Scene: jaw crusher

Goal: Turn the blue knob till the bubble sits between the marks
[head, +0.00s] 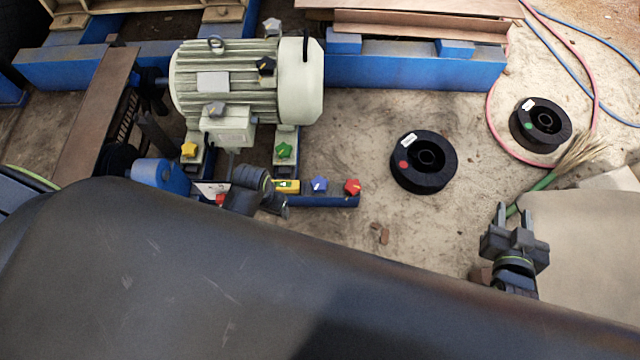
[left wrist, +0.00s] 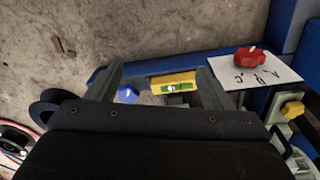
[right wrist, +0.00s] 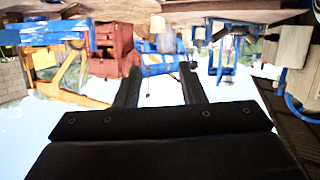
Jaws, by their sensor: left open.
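The blue knob (head: 319,184) stands on the blue rail, just right of the yellow level (head: 286,186). In the left wrist view the blue knob (left wrist: 127,94) shows beside the left-hand finger, partly hidden by my gripper. The yellow level (left wrist: 172,80) lies between the fingers there, with a green vial and a pale bubble; its marks are too small to read. My left gripper (head: 277,199) is open and empty above the rail, left of the blue knob. My right gripper (head: 514,221) is open and empty, far right, away from the rail.
A red knob (head: 352,187) stands at the rail's right end. A motor (head: 235,85) with yellow, green, grey and black knobs stands behind. A lettered white card (left wrist: 267,72) with a red knob lies beside the level. Black spools (head: 424,162) lie on sandy ground at right.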

